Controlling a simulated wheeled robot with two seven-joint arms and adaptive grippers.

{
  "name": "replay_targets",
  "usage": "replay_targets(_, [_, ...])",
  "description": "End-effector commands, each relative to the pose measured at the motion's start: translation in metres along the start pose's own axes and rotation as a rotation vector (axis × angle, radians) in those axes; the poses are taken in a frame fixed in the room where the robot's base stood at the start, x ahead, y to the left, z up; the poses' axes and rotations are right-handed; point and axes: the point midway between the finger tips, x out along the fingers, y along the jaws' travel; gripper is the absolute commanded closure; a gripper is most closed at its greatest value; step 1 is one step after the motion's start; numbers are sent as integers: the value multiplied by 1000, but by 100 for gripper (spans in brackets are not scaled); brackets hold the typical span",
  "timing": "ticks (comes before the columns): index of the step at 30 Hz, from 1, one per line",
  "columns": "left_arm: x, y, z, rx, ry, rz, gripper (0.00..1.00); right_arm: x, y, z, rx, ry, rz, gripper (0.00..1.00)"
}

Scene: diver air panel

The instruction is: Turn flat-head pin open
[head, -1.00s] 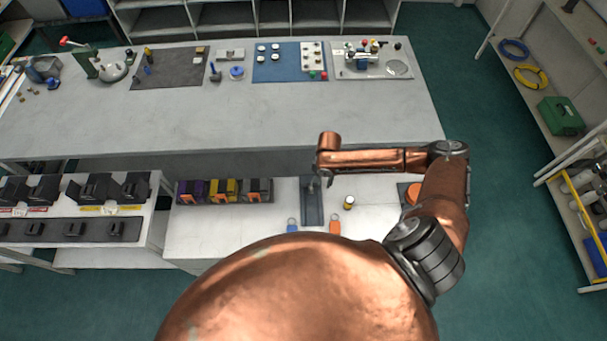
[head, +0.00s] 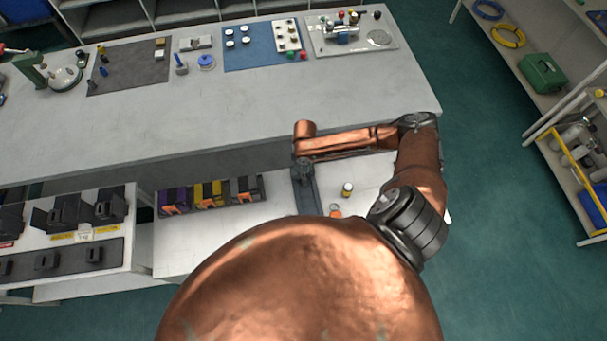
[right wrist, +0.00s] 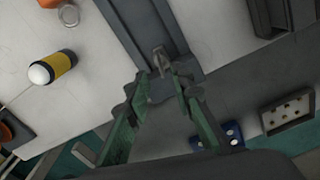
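My right gripper (head: 303,172) is over the far end of a dark grey strip (head: 305,199) on the white lower bench. In the right wrist view the gripper (right wrist: 161,86) is open, its two green-sided fingers apart. A small light metal piece (right wrist: 160,57) stands on the grey strip (right wrist: 135,25), just beyond the fingertips and roughly in line with the gap. It may be the flat-head pin; I cannot tell whether the fingers touch it. In the head view the arm hides that spot. My left gripper is not in view.
A yellow-and-black bottle with a white cap (right wrist: 55,70) stands left of the strip; it also shows in the head view (head: 347,189). A clear round item (right wrist: 68,15) is near it. Coloured boxes (head: 210,194) stand left of the strip. A long grey table (head: 230,110) lies behind.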

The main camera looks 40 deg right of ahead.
Motion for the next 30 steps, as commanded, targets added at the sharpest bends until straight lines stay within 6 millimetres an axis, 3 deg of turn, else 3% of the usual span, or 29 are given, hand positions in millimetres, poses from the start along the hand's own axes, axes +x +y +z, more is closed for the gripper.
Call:
replay_targets(3, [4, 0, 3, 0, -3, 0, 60, 22, 0, 0, 0, -1, 1, 78])
replay_targets(10, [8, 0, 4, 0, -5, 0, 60, 46, 1, 0, 2, -1, 0, 78])
replay_targets(20, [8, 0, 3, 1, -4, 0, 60, 50, 1, 0, 2, 0, 0, 78])
replay_targets(30, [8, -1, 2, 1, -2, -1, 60, 50, 1, 0, 2, 0, 0, 100])
